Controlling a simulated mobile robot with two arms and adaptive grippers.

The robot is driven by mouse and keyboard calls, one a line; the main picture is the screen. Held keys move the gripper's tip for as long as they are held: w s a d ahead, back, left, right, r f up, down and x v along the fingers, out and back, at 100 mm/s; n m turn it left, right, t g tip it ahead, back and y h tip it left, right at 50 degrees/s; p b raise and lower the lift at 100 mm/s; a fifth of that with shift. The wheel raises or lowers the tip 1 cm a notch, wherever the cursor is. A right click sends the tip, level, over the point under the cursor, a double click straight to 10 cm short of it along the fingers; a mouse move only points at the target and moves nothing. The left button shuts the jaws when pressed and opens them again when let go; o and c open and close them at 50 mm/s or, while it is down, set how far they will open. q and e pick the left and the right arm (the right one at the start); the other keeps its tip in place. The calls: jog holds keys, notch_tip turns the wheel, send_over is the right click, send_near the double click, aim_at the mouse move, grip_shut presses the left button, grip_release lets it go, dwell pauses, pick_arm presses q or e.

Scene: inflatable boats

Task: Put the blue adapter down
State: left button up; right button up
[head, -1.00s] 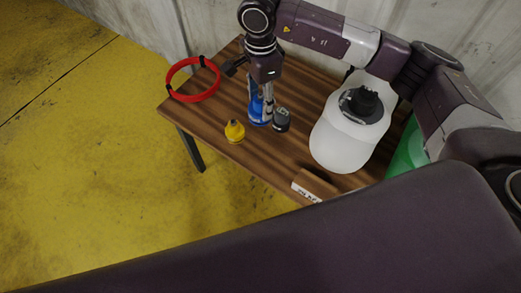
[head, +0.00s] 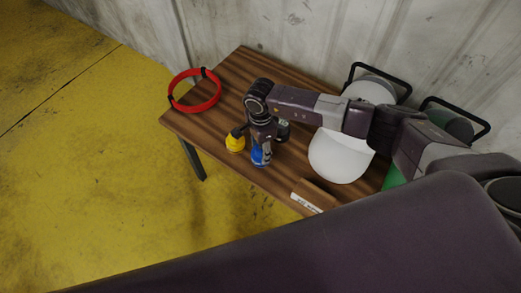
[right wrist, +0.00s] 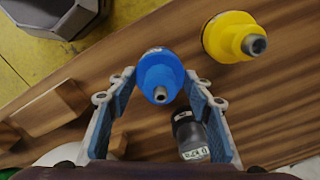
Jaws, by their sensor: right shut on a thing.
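The blue adapter (head: 260,156) is between the fingers of my right gripper (head: 262,146), close to the front edge of the wooden table (head: 225,93). In the right wrist view the blue adapter (right wrist: 160,77) sits between both fingertips (right wrist: 162,82), its grey nozzle toward the camera. The gripper is shut on it and points down. I cannot tell whether the adapter's base touches the table. My left gripper is not in view.
A yellow adapter (head: 235,144) stands just left of the blue one, and a dark adapter (head: 283,130) just behind right. A red ring (head: 195,91) lies at the far left. A white container (head: 338,160) and a wooden block with a label (head: 308,203) are to the right.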

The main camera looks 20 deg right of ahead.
jog(key=shift+f, duration=0.7)
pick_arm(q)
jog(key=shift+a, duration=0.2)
pick_arm(e)
jog(key=shift+f, duration=0.2)
jog(key=o, duration=1.2)
jog(key=shift+r, duration=0.1)
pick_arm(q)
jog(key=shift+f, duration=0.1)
pick_arm(e)
jog(key=shift+o, duration=0.2)
jog(key=shift+r, duration=0.4)
pick_arm(q)
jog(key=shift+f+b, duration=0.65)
jog(key=shift+b, duration=0.2)
pick_arm(e)
notch_tip(320, 180, up, 12)
jog(key=shift+f, duration=0.2)
